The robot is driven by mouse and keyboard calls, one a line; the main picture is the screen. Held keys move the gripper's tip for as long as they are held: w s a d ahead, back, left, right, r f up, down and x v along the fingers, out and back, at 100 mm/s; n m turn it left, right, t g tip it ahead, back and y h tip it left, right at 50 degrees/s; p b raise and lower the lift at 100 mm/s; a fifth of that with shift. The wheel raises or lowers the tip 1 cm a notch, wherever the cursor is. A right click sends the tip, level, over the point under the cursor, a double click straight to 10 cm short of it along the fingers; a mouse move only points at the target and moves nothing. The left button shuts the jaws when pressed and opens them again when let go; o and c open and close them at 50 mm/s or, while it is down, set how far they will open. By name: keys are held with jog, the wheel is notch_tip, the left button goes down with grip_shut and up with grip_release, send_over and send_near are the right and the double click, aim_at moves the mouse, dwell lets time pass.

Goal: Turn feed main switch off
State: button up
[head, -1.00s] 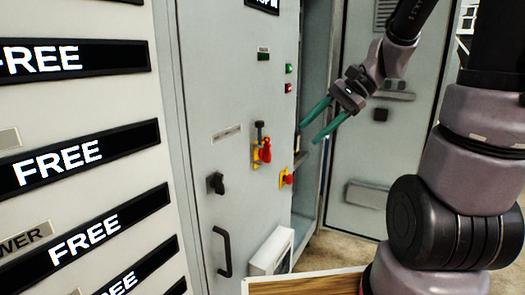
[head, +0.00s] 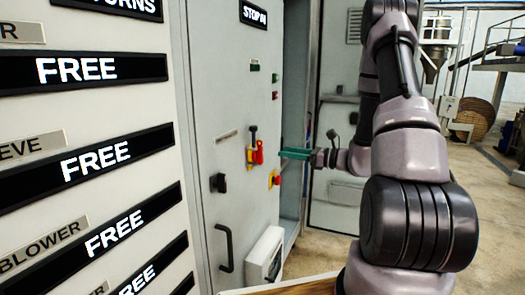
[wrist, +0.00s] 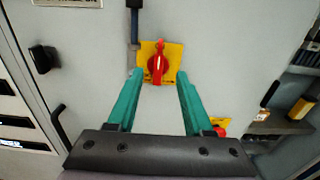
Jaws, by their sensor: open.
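The red rotary switch handle on a yellow plate (head: 256,153) is on the grey cabinet door in the head view. In the wrist view the red handle (wrist: 158,64) points roughly up and down on its yellow plate (wrist: 174,50). My gripper (head: 282,153) has green fingers and is open, pointing at the switch from the right. In the wrist view my gripper (wrist: 159,80) has one fingertip at each lower side of the plate, with the handle between and just beyond them. Contact cannot be told. A dark lever or padlock part (wrist: 134,22) hangs at the plate's upper left.
A red-and-yellow emergency stop (head: 275,179) sits below right of the switch. A black knob (head: 217,183) and a black door handle (head: 223,248) are to the left. A white box (head: 265,257) juts out low. Label panels (head: 90,160) stand at the left.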

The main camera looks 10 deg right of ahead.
aim_at(259, 155)
jog(key=x, duration=0.9)
grip_shut()
